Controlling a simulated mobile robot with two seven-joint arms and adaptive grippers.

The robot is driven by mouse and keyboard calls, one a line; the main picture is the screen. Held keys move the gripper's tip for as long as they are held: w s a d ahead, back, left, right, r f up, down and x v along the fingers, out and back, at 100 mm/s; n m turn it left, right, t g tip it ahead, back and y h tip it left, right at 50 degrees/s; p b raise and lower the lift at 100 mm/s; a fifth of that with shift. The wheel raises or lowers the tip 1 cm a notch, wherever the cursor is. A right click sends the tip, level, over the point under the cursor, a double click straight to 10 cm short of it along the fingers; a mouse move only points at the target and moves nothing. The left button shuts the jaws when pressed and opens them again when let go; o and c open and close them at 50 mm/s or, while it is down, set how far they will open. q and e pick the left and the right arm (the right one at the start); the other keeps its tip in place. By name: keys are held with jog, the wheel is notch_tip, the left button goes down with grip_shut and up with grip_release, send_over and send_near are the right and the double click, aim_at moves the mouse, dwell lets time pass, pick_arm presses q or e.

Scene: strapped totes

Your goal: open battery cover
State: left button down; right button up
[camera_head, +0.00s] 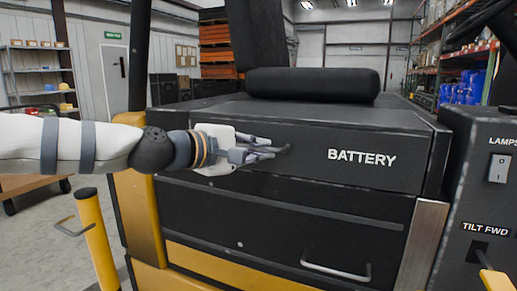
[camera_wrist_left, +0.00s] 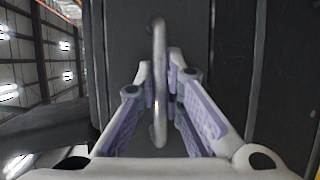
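The black battery cover (camera_head: 310,165) is lettered BATTERY on its front face and appears closed. A black seat cushion rests on top. My left gripper (camera_head: 262,154) is at the left part of that face. In the left wrist view, a grey bar handle (camera_wrist_left: 159,50) runs between the two fingertips of the left gripper (camera_wrist_left: 162,80). The fingers are drawn in close on both sides of the bar and look shut on it. The gripper hides part of the handle in the head view. My right gripper is not in view.
A lower drawer front has a silver handle (camera_head: 336,270). A dark panel with a rocker switch (camera_head: 498,168) and a TILT FWD label stands at right. A yellow post (camera_head: 96,235) stands at lower left. The black seat (camera_head: 312,85) sits above the cover.

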pick_arm(q)
notch_tip(320, 180, up, 19)
jog(key=w+p, duration=0.2)
jog(key=p, duration=0.2)
jog(key=shift+d+f, duration=0.2)
jog(key=shift+d, duration=0.1)
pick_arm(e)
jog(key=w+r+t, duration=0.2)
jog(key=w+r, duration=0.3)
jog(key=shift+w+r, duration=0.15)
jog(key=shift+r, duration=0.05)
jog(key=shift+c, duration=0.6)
